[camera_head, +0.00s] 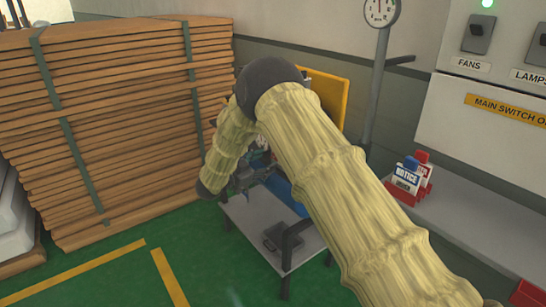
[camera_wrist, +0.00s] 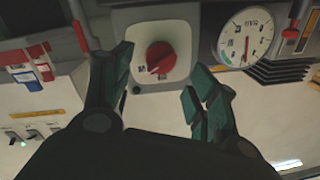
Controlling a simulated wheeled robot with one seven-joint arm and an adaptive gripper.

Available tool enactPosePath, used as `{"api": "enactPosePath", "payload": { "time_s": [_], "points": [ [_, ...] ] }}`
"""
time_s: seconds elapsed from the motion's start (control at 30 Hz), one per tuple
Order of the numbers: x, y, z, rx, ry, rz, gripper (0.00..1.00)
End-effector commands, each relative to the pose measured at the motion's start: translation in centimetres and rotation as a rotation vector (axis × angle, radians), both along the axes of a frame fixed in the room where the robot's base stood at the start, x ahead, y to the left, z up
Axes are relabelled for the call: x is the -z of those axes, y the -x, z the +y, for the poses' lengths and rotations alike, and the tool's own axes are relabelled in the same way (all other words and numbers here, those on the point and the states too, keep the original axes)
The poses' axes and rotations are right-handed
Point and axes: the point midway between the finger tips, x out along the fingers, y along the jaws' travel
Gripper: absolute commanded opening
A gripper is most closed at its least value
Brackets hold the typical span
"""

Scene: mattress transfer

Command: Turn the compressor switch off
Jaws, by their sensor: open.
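A red rotary switch knob (camera_wrist: 160,57) sits on a pale square plate (camera_wrist: 181,32) in the wrist view. My gripper (camera_wrist: 160,78) is open, with one dark teal finger on each side below the knob. The knob shows between the fingertips, and I see no clear contact. In the head view my arm hides most of the compressor; part of a blue cylinder (camera_head: 285,190) shows on a grey table. My gripper (camera_head: 247,172) is partly visible there, near the blue cylinder, and the knob is hidden.
A round dial gauge (camera_wrist: 245,38) is right of the knob. Stacked wooden boards (camera_head: 110,120) stand at left. A yellow panel (camera_head: 335,97) and gauge post (camera_head: 378,75) stand behind my arm. Green floor is open in front.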

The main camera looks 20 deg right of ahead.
Motion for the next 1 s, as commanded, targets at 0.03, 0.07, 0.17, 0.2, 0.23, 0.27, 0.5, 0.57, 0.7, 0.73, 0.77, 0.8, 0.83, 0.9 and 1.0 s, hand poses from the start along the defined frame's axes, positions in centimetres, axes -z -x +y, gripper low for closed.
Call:
{"api": "enactPosePath", "payload": {
  "time_s": [0.03,0.07,0.17,0.2,0.23,0.27,0.5,0.57,0.7,0.73,0.77,0.8,0.83,0.9,1.0],
  "points": [
    [-0.1,-0.3,-0.8,0.001,0.0,0.0,0.59],
    [-0.1,-0.5,-1.2,0.001,-0.001,0.001,0.59],
    [0.0,-1.0,-2.3,0.0,0.0,0.0,0.59],
    [0.0,-1.2,-2.7,0.0,0.0,0.001,0.59],
    [0.0,-1.3,-3.0,0.0,0.0,0.0,0.59],
    [0.0,-1.4,-3.3,0.0,0.0,0.0,0.59],
    [0.0,-1.9,-4.1,-0.001,-0.001,0.0,0.59],
    [0.0,-1.9,-4.1,-0.001,-0.001,0.0,0.59],
    [0.1,-1.9,-4.1,-0.001,-0.001,0.0,0.59],
    [0.1,-1.9,-4.1,-0.001,-0.001,0.0,0.59],
    [0.1,-1.9,-4.1,-0.002,0.0,0.0,0.54],
    [0.1,-1.9,-4.1,-0.002,0.0,0.0,0.46],
    [0.1,-1.9,-4.1,-0.002,0.0,0.0,0.41],
    [0.1,-1.9,-4.1,-0.002,0.0,0.0,0.28],
    [0.1,-1.9,-4.0,-0.002,0.0,0.0,0.13]
  ]
}}
